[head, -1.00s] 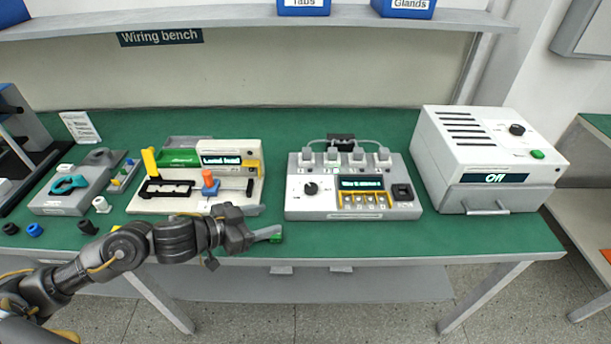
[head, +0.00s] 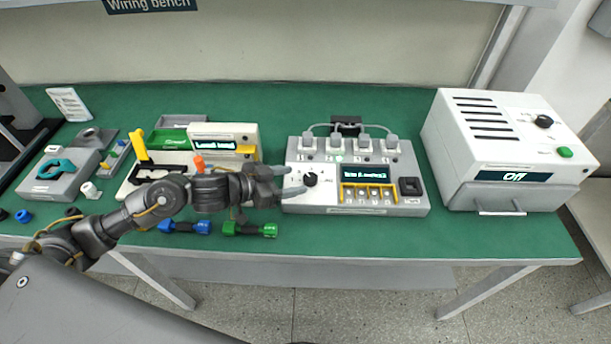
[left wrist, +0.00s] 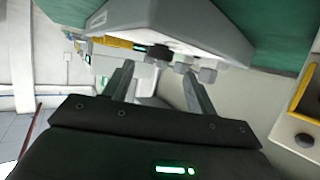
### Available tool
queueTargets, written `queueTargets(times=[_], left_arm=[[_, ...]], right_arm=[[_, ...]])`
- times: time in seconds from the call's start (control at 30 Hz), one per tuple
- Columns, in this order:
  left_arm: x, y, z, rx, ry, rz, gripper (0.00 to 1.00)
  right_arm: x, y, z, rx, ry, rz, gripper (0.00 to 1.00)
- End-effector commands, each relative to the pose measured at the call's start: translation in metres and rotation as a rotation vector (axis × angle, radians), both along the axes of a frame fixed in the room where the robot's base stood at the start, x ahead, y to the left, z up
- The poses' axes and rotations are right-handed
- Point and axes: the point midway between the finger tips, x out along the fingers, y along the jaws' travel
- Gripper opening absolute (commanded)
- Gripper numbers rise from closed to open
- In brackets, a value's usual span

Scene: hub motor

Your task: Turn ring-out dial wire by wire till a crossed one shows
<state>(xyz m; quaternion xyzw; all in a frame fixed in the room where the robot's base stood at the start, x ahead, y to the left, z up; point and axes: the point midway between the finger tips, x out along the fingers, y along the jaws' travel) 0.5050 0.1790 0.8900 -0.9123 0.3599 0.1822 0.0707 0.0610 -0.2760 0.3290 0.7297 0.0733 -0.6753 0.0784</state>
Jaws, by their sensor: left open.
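The screen text is too small to read surely. My right gripper is not in view.
A white machine (head: 470,140) reading "Off" stands to the right. A crimping-like fixture (head: 222,135) with a yellow lever is behind my left arm. Blue (head: 184,227) and green (head: 250,229) pieces lie at the front edge. Green mat (head: 500,232) is clear in front right.

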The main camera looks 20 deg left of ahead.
Motion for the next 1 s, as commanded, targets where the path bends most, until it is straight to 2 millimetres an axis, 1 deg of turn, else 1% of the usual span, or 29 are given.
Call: queueTargets(times=[0.03,0.13,0.3,0.43,0.67,0.7,1.0], left_arm=[[0.008,-0.007,-0.003,-0.003,0.0,0.001,0.57],[0.018,-0.018,-0.009,-0.001,0.0,-0.002,0.57],[0.03,-0.029,-0.017,-0.001,-0.001,-0.002,0.57],[0.034,-0.033,-0.019,0.001,-0.001,-0.003,0.57],[0.035,-0.033,-0.019,0.001,-0.001,-0.003,0.57],[0.035,-0.033,-0.019,0.001,-0.001,-0.003,0.56],[0.035,-0.033,-0.019,0.001,-0.001,-0.003,0.16]], right_arm=[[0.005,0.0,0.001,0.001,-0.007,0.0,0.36],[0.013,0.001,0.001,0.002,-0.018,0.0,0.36],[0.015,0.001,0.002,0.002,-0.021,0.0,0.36],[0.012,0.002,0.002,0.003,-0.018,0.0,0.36],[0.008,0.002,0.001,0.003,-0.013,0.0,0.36],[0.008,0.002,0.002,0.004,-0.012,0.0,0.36],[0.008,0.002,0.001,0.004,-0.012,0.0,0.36]])
